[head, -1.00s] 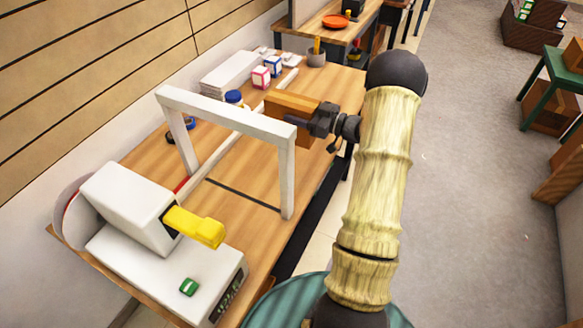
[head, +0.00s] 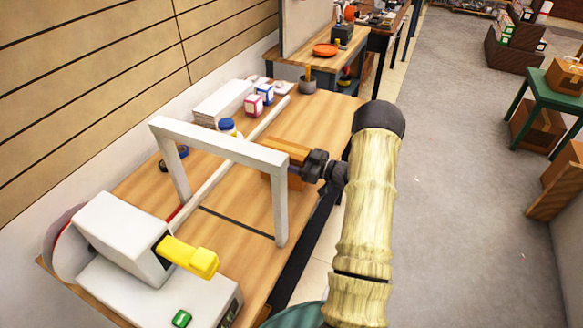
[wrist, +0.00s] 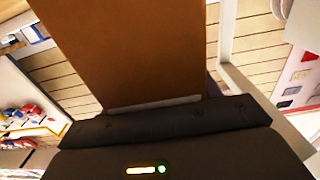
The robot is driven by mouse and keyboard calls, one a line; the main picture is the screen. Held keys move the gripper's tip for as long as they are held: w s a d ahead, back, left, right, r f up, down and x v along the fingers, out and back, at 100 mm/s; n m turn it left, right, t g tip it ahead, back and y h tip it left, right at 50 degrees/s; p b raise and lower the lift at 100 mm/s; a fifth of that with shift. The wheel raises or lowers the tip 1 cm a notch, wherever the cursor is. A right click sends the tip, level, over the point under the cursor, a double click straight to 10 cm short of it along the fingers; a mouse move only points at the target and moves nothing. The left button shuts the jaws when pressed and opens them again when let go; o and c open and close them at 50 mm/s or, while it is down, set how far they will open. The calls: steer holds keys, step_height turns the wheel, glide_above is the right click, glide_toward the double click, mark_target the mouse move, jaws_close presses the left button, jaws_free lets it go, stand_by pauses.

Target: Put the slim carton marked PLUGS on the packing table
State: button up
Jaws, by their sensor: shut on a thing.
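My gripper (head: 306,168) is shut on a brown carton (head: 288,149), over the right side of the wooden packing table (head: 232,226). In the head view the right post of a white frame covers part of the carton. In the wrist view the carton (wrist: 135,50) stands out from the dark gripper (wrist: 155,108) as a plain brown face. No PLUGS marking can be read. I cannot tell whether the carton touches the tabletop.
The white frame (head: 218,143) stands across the table, close to the carton. A white machine with a yellow handle (head: 190,257) is at the near end. A white stack (head: 222,103), small boxes (head: 253,105) and a grey pot (head: 307,85) are farther back. Bare tabletop lies between.

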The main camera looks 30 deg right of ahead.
steer(key=shift+w+r, duration=0.1)
steer(key=shift+w+f, duration=0.15)
steer(key=shift+f, duration=1.75)
steer(key=shift+a, duration=0.35)
steer(key=shift+f, duration=0.15)
steer(key=o, duration=1.4)
steer(key=shift+s+d, duration=0.2)
steer(key=shift+d, duration=0.25)
steer(key=shift+a, duration=0.1)
steer(key=shift+s, duration=0.1)
steer(key=b+v, duration=0.2)
steer(key=v, duration=0.9)
steer(key=shift+s+d, duration=0.3)
